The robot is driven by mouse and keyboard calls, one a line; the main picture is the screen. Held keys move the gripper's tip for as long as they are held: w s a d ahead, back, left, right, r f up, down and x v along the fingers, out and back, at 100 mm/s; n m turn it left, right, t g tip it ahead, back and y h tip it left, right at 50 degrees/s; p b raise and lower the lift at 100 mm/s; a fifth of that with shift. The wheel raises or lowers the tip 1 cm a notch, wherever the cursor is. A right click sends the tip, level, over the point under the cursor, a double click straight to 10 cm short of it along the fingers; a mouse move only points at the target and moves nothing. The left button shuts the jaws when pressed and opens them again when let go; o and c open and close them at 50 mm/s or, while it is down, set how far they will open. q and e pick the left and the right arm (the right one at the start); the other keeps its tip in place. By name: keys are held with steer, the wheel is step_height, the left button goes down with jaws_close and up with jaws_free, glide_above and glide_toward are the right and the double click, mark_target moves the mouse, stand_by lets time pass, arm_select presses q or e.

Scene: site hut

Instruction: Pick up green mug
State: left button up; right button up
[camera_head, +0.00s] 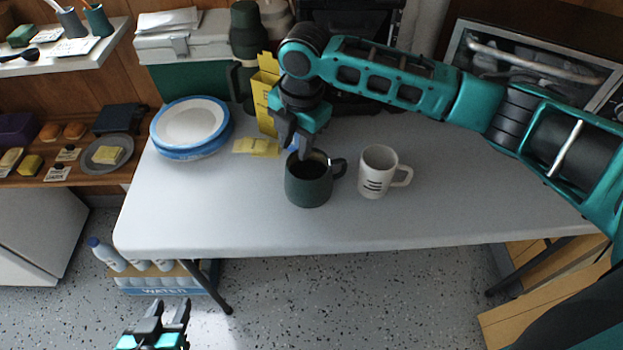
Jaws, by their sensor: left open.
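The dark green mug (308,189) stands upright on the grey-white table, its handle to the right and its opening up. My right gripper (295,146) points down at the mug's far-left rim. Its fingertips overlap the rim in the picture; I cannot tell whether they touch it or whether the jaws are apart. My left gripper (173,312) is low at the bottom left, in front of the table, open and empty.
A white mug (377,174) with dark print stands close to the right of the green mug. Blue-rimmed plates (190,125), a yellow box (265,98) and yellow packets (257,147) are at the back left. The table's (220,215) front and right areas are clear.

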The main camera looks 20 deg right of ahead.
mark_target(293, 154)
steer(key=f, duration=0.4)
steer(key=shift+w+a+f+b, duration=0.3)
steer(key=shift+w+a+b, duration=0.05)
steer(key=shift+w, duration=0.05)
jaws_close()
